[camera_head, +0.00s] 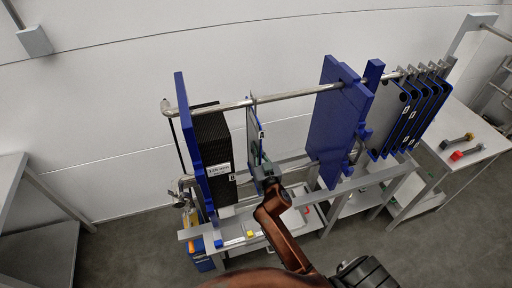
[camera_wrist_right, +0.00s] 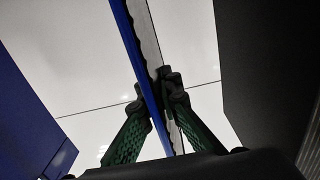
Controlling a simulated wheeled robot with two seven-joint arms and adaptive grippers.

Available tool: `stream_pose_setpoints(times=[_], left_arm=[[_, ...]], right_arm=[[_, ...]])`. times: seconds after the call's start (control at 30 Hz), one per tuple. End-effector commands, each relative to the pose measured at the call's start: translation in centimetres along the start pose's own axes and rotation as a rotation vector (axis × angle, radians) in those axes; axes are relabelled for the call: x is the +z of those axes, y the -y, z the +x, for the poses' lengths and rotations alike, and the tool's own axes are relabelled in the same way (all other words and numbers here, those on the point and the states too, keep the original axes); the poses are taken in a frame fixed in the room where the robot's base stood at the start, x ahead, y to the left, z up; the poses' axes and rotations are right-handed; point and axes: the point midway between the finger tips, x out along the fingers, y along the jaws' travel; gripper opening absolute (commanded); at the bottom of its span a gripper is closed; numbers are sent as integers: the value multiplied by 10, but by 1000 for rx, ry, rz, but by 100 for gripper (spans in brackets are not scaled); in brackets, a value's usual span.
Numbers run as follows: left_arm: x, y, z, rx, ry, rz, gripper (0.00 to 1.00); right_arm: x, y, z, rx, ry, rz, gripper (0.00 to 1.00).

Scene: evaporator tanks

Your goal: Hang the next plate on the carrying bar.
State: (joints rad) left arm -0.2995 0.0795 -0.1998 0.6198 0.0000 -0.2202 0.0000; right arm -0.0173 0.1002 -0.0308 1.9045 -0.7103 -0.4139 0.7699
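My right gripper (camera_head: 268,182) is at the near edge of a thin plate (camera_head: 253,128) in the middle of the head view. In the right wrist view, the green fingers of my right gripper (camera_wrist_right: 156,98) close on both sides of this blue-edged plate (camera_wrist_right: 140,50). The plate stands upright, and its top reaches the carrying bar (camera_head: 290,95). I cannot tell whether it hooks over the bar. Several blue-edged plates (camera_head: 387,112) hang at the bar's right end. My left gripper is not in view.
A black plate pack (camera_head: 212,140) stands left of the held plate, against a blue end plate (camera_head: 188,135). A large blue plate (camera_head: 332,125) stands to the right. Open gaps lie on both sides of the held plate. A side table (camera_head: 455,135) with tools is at far right.

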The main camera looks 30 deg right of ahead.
Motion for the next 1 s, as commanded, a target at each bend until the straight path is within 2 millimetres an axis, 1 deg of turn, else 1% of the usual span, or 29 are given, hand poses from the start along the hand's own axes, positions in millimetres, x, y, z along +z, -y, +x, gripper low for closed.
stream_pose_setpoints(times=[0.23,0.3,0.57,0.87,0.97,1.0], left_arm=[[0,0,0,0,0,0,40],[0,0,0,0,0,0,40],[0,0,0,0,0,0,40],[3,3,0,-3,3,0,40],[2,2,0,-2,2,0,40],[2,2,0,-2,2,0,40]], right_arm=[[-2,0,0,-1,-5,0,0],[-2,0,0,-1,-5,0,7],[-1,0,0,-1,-2,0,25],[1,0,-2,0,2,0,25],[2,0,-10,0,3,1,25],[2,0,-16,0,3,2,25]])
